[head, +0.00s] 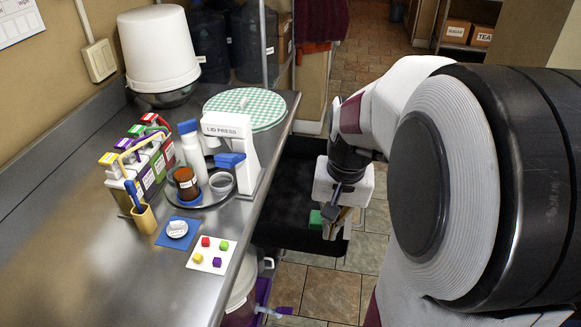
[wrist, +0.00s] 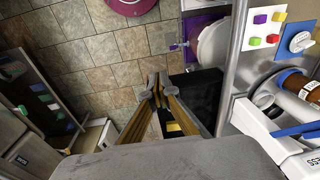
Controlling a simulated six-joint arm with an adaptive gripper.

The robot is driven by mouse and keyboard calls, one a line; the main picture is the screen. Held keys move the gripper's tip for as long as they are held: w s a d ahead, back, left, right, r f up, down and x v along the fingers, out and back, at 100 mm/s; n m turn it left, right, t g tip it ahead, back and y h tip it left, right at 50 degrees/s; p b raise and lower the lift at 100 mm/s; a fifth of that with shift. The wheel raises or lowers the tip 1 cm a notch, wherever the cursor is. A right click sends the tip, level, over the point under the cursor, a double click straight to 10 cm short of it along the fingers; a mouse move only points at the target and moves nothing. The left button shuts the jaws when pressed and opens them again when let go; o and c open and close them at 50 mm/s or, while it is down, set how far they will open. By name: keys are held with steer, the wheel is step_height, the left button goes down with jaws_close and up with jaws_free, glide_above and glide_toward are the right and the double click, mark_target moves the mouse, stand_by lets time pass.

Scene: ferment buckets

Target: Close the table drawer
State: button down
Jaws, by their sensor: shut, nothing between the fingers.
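The table drawer (head: 290,220) is a black tray that stands pulled out from under the steel table's right edge. In the head view my gripper (head: 333,230) points down over the drawer's outer end, near its front side. Its fingers look closed together and empty. A green block (head: 315,219) shows beside the fingers, apparently in the drawer. In the wrist view my gripper (wrist: 156,88) has its fingertips together, with the dark drawer (wrist: 205,95) behind and to the right. I cannot tell whether the fingers touch the drawer.
The steel table (head: 100,250) carries a white lid press (head: 228,130), a tray with jars, a white bucket (head: 158,48), a checkered round lid (head: 245,105) and a card with coloured cubes (head: 212,255). A white bucket (wrist: 213,42) stands below the table edge. Tiled floor is open beyond the drawer.

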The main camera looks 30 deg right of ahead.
steer(key=w+d+f+m, duration=0.1)
steer(key=d+f+m, duration=0.3)
steer(key=d+m, duration=0.2)
steer(key=w+d+f+m+y, duration=0.1)
steer(key=d+f+m, duration=0.4)
steer(key=d, duration=0.5)
steer(key=w+d+f+m+t, duration=0.1)
steer(key=w+d+f+m, duration=0.2)
steer(key=d+f+m, duration=0.2)
steer(key=shift+w+d+f+m+y, duration=0.2)
steer(key=shift+d+m+y, duration=0.2)
steer(key=shift+d+m, duration=1.3)
steer(key=shift+d+n, duration=0.35)
steer(key=shift+n, duration=0.05)
steer(key=shift+f, duration=0.1)
steer(key=w+a+f, duration=0.2)
steer(key=f, duration=0.2)
steer(key=w+a+f, duration=0.2)
steer(key=f, duration=0.3)
steer(key=shift+w+a+f, duration=0.25)
